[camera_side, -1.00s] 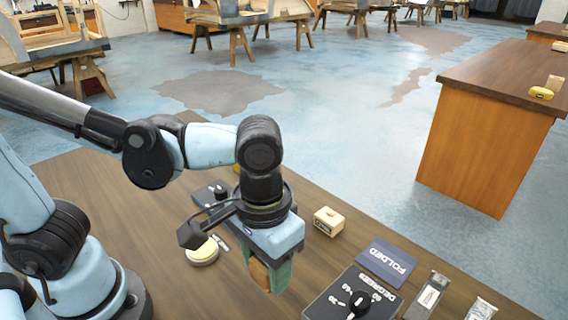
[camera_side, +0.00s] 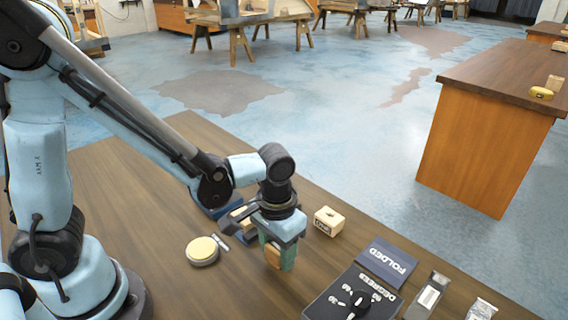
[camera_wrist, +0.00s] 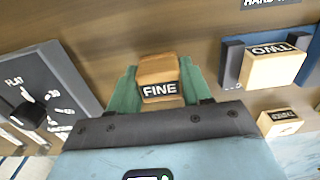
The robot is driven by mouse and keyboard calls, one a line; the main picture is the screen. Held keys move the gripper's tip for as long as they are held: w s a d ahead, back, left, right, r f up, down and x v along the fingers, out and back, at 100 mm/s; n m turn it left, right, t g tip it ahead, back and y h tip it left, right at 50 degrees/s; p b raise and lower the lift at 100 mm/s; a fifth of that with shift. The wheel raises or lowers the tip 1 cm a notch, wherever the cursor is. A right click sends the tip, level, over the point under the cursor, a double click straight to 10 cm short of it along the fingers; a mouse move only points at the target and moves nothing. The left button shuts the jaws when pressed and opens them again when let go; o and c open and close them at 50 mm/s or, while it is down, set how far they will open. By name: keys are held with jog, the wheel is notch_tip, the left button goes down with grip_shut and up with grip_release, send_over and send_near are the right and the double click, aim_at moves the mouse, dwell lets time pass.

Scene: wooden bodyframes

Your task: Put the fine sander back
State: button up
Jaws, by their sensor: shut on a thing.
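The fine sander is a small wooden block (camera_wrist: 159,88) with a dark label reading FINE. In the wrist view it sits between the two green fingers of my gripper (camera_wrist: 158,85). In the side view the block (camera_side: 272,256) shows at my gripper (camera_side: 279,256), which is shut on it and over the wooden table. I cannot tell its exact height above the table. A dark blue cradle (camera_wrist: 232,62) with another labelled wooden block (camera_wrist: 272,68) in it lies to the right in the wrist view. In the side view my arm partly hides the cradle.
A wooden block (camera_side: 328,221) stands right of my gripper. A FOLDED card (camera_side: 387,262), a DEGREES dial board (camera_side: 350,296) and packets (camera_side: 427,296) lie front right. The table's front middle is clear.

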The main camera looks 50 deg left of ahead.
jog(key=shift+f, duration=0.45)
jog(key=shift+f, duration=0.15)
jog(key=o, duration=1.1)
notch_tip(320, 180, up, 12)
jog(key=shift+r, duration=0.1)
jog(key=a+t, duration=0.2)
jog(key=a, duration=0.1)
jog(key=a+r+t, duration=0.1)
jog(key=a+t, duration=0.1)
jog(key=a, duration=0.2)
jog(key=s+a+t, duration=0.1)
jog(key=a+t, duration=0.2)
jog(key=a, duration=0.1)
jog(key=shift+r, duration=0.15)
